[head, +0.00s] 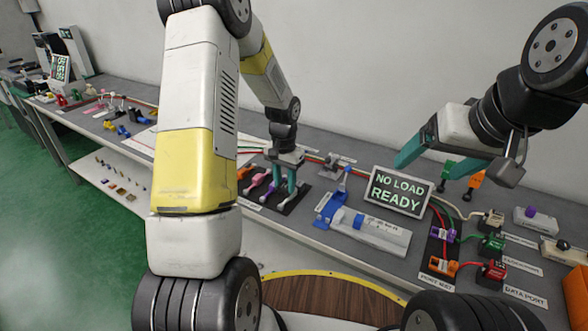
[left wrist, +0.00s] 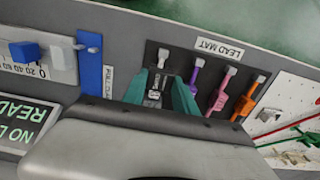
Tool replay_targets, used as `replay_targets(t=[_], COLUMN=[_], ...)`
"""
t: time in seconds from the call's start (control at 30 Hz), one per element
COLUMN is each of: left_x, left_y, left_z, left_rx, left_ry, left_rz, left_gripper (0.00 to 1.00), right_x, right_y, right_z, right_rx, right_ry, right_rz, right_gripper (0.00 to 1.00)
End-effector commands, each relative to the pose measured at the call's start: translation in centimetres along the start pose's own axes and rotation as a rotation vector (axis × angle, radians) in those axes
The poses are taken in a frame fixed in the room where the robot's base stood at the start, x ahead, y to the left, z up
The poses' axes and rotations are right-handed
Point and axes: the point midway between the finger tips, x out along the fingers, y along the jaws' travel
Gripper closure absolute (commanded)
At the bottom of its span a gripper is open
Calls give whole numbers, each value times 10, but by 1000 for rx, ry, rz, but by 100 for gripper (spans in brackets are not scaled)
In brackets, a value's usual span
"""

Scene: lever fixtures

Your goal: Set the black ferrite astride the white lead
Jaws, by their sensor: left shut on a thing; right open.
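My left gripper (head: 283,182) points down over the lead mat. In the left wrist view its teal fingers (left wrist: 168,95) are shut on a dark block with pale marks between them, which looks like the black ferrite (left wrist: 154,94). The fingers hide much of it. The white lead's plug (left wrist: 163,56) shows on the mat just beyond the fingertips, and the rest of that lead is mostly hidden. I cannot tell whether the ferrite touches the lead.
Purple (left wrist: 196,76), pink (left wrist: 221,92) and orange (left wrist: 244,103) leads lie beside the white one. A blue clamp fixture (head: 329,208) and a NO LOAD READY sign (head: 397,192) stand to the right. The port mat (head: 437,250) with coloured plugs lies further right.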

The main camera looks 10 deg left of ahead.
Motion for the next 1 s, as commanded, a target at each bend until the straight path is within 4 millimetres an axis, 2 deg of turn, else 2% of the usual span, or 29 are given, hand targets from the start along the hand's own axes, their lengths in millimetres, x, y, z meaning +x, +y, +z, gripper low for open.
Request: replay_targets(t=[0.5, 1.0], left_x=[0, 14], left_y=[0, 0], left_z=[0, 0], left_rx=[0, 0], left_ry=[0, 0], left_rz=[0, 0], left_gripper=[100, 100], right_x=[0, 0], right_y=[0, 0], right_z=[0, 0], right_rx=[0, 0], right_ry=[0, 0], right_rz=[0, 0], right_gripper=[17, 17])
